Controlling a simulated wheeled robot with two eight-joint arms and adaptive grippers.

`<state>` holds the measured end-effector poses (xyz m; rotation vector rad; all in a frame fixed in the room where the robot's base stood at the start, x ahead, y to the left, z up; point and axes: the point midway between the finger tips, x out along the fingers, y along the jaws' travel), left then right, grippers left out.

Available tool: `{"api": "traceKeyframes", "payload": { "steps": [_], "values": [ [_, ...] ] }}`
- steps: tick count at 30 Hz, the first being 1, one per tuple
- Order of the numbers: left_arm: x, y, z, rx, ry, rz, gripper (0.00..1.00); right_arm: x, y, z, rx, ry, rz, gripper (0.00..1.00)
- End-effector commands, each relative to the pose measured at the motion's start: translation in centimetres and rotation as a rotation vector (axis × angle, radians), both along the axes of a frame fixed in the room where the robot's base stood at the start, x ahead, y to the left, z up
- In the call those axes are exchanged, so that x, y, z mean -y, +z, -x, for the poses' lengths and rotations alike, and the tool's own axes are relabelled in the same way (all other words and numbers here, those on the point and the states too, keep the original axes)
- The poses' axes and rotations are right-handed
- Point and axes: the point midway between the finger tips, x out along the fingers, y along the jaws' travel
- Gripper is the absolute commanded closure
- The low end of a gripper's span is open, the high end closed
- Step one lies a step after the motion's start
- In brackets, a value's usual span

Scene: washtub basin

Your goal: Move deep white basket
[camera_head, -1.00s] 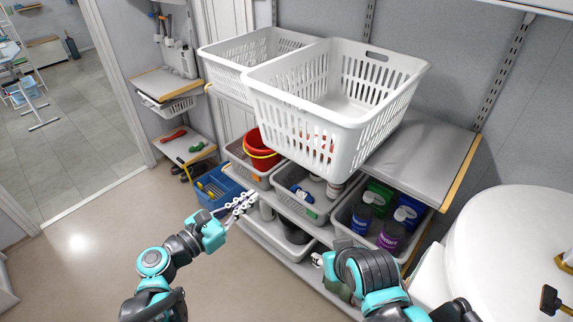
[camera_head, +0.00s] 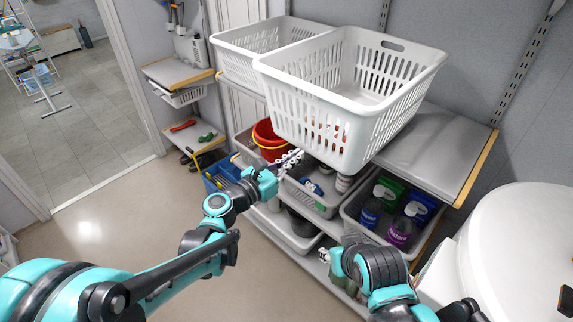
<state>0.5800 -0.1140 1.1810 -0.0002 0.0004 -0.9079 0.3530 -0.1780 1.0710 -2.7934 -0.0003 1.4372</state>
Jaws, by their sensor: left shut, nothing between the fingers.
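A deep white slatted basket (camera_head: 308,108) sits on the grey top shelf, jutting out past its front edge. It is empty and upright. A second white basket (camera_head: 237,62) stands right beside it on the left, partly covered by it. My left gripper (camera_head: 291,159) is shut and empty, just below the front basket's lower left corner in the picture; I cannot tell whether it touches. My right gripper (camera_head: 325,256) is low in front of the lower shelf, mostly hidden by its own wrist, clear of the basket.
The grey top shelf (camera_head: 435,150) is bare to the right of the basket. Below are grey bins with bottles (camera_head: 402,232), a red bucket (camera_head: 268,136) and a blue crate (camera_head: 214,180). A white rounded tub (camera_head: 520,245) stands at right. The floor at left is clear.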

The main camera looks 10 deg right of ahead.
Motion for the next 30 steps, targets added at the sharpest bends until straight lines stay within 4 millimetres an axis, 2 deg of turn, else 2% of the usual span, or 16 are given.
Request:
{"api": "traceKeyframes", "payload": {
  "steps": [12, 14, 24, 30],
  "values": [
    [0.4, 0.0, -0.3, 0.000, -0.001, 0.000, 1.00, 0.0, -0.1, 0.0, 0.000, 0.000, 0.000, 0.60],
    [1.2, -0.1, -0.8, 0.000, -0.003, 0.000, 1.00, 0.0, -0.2, 0.0, 0.000, 0.000, 0.000, 0.60],
    [7.4, -0.1, -5.7, 0.000, -0.003, 0.000, 1.00, 0.0, -0.8, 0.0, 0.000, 0.000, 0.000, 0.60],
    [8.4, 0.0, -6.5, 0.000, 0.000, 0.000, 1.00, 0.0, -0.9, 0.0, 0.000, 0.000, 0.000, 0.60]
  ]
}}
